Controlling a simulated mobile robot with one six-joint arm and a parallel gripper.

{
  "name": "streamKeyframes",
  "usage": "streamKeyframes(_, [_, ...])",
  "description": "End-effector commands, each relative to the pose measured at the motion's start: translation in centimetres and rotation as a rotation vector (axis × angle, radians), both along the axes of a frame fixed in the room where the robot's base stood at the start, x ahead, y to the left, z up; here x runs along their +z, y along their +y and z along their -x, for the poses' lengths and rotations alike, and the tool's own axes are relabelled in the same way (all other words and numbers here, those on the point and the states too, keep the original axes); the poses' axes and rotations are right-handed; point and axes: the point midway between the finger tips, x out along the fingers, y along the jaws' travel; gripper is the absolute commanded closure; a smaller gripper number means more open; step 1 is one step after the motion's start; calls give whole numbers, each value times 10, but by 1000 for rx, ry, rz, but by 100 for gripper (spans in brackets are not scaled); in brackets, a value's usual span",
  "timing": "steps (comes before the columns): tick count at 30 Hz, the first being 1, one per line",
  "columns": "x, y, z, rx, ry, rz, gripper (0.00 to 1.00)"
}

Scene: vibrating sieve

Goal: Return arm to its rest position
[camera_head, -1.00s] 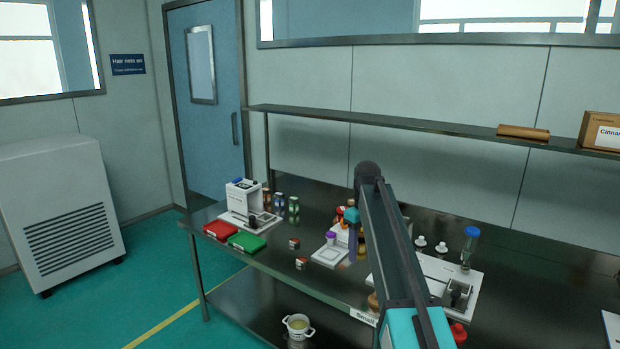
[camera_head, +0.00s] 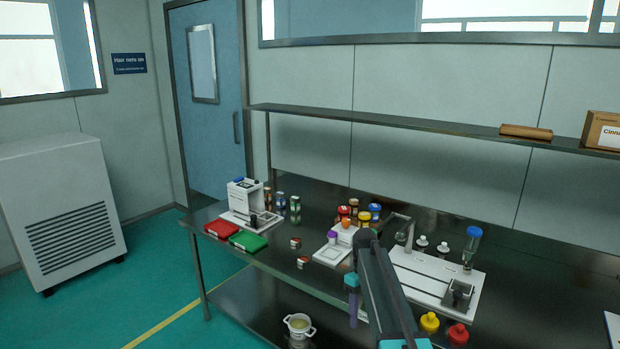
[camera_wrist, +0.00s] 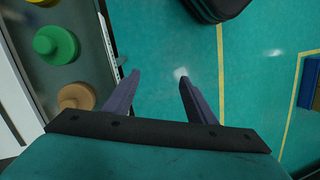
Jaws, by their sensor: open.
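My gripper (camera_wrist: 160,84) is open and empty in the wrist view. Its two purple-grey fingers are apart, with only green floor between them. In the head view my gripper (camera_head: 353,312) hangs down in front of the table's front edge, below the bent dark arm. One finger hides the other there. The dark metal table (camera_head: 560,275) lies behind it. In the wrist view a green round-topped item (camera_wrist: 55,44) and an orange-brown one (camera_wrist: 76,96) stand on the table left of the fingers.
A yellow item (camera_head: 429,322) and a red one (camera_head: 458,333) stand near the table edge right of my arm. The white sieve base (camera_head: 420,285) is behind. A white pot (camera_head: 299,326) sits on the lower shelf. Open floor (camera_head: 80,315) lies at left.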

Motion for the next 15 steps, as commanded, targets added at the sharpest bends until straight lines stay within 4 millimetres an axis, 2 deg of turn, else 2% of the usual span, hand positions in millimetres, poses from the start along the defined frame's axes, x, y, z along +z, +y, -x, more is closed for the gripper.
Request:
streamKeyframes(1, [-18, 0, 13, -1, 21, 0, 49])
streamKeyframes(3, [-39, 0, 26, -2, 46, 1, 49])
streamKeyframes(15, [-150, -1, 115, -32, 170, 12, 49])
